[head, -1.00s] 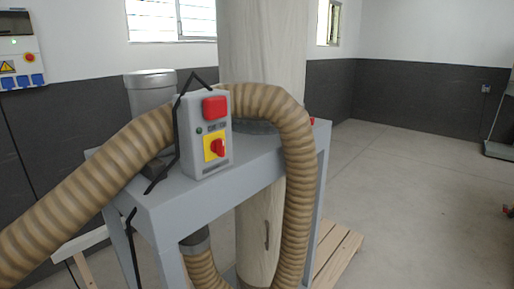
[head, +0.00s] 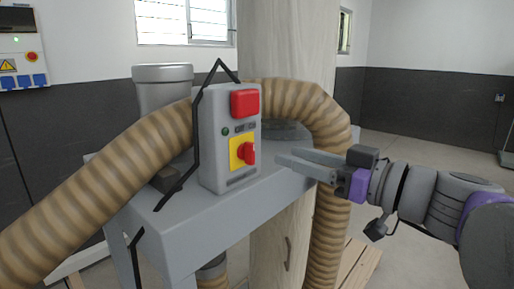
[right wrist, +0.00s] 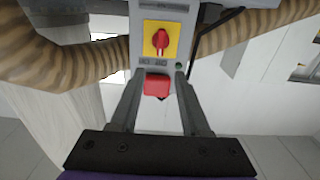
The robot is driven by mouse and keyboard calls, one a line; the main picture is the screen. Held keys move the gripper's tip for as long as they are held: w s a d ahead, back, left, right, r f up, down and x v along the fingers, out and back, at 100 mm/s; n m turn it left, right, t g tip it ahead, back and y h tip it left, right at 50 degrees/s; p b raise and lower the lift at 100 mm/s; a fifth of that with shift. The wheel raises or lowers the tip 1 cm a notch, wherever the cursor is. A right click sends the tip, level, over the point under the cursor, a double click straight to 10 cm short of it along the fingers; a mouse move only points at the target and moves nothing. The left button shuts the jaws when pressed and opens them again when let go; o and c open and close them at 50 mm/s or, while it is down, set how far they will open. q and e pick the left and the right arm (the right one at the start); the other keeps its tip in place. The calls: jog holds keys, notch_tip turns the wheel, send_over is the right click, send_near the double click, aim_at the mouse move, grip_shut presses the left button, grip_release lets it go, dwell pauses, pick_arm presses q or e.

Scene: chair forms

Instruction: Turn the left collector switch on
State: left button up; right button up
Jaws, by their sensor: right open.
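The collector's grey switch box (head: 212,160) stands on the grey frame. A red rotary knob (head: 248,153) sits on its yellow plate (head: 236,146), below a red square button (head: 244,103) and a small green lamp (head: 225,132). My right gripper (head: 284,160) is open and empty, just right of the knob and apart from it. In the right wrist view the box appears upside down; the knob (right wrist: 160,40) lies beyond the fingertips of my gripper (right wrist: 160,74), and the red button (right wrist: 157,85) shows between the fingers. My left gripper is out of view.
A ribbed tan hose (head: 95,200) arches around the box from left to right. A grey cylinder (head: 163,88) stands behind it. The pale collector bag (head: 290,45) rises behind the frame (head: 200,225). Open floor (head: 425,165) lies at the right.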

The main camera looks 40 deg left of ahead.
aim_at(254, 145)
jog(key=a, duration=0.6)
jog(key=w+a, duration=0.1)
jog(key=a, duration=0.2)
jog(key=shift+a+f, duration=0.1)
jog(key=shift+a, duration=0.1)
jog(key=shift+s, duration=0.1)
jog(key=shift+c, duration=0.2)
grip_shut()
